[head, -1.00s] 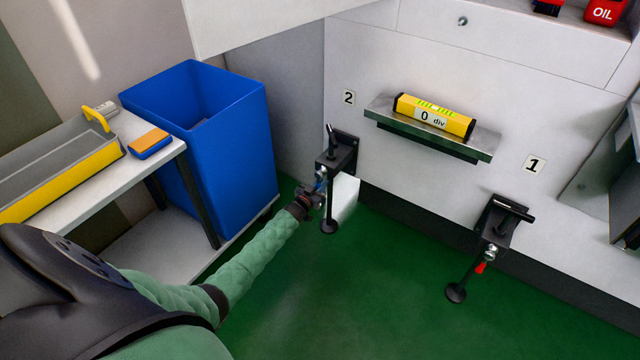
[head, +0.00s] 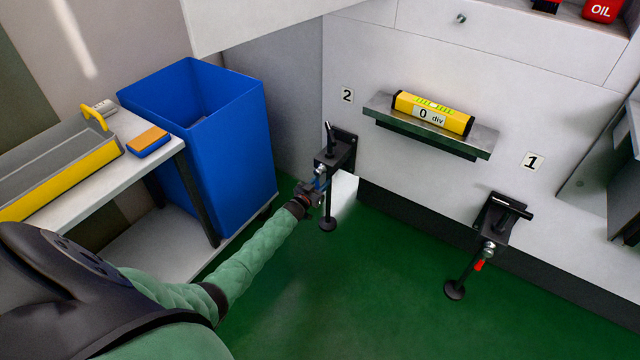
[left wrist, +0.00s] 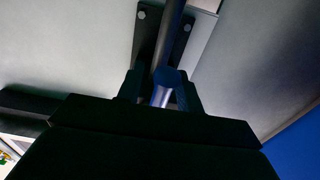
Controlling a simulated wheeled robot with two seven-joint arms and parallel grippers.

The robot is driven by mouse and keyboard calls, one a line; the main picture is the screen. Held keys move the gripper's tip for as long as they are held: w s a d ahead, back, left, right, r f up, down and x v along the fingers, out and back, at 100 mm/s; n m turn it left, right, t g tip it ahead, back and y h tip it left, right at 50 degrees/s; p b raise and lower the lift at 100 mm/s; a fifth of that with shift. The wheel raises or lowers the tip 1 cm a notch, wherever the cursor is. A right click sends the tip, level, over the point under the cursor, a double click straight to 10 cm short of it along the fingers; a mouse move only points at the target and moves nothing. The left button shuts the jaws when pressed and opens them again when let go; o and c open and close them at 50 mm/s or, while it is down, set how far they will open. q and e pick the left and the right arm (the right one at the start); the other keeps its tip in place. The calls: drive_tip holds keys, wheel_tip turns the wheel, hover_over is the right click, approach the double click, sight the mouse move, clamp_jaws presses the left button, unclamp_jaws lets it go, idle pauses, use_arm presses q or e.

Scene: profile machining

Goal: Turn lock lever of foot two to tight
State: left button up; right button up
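Foot two (head: 328,205) is a black bracket, spindle and round pad on the machine's wall, under the label 2 (head: 347,95). A small blue part, which looks like its lock lever (head: 319,183), shows at the spindle below the bracket. My left gripper (head: 318,189) is at this lever. In the left wrist view, the dark fingers (left wrist: 162,92) stand on either side of the blue lever (left wrist: 168,76), in front of the bracket. It is too dark to tell whether they press on it. My right gripper is not in view.
Foot one (head: 485,250), with a red lever (head: 479,265), is at the right. A blue bin (head: 235,150) and a bench (head: 165,150) stand at the left. The green floor (head: 380,300) in front is clear.

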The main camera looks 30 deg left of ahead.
sight(317, 187)
use_arm(q)
drive_tip(key=shift+s+a+p, duration=0.15)
drive_tip(key=shift+s+p, duration=0.1)
drive_tip(key=shift+s, duration=1.7)
drive_tip(key=shift+s+a+p, duration=0.15)
drive_tip(key=shift+s+p, duration=0.05)
drive_tip(key=shift+s, duration=1.7)
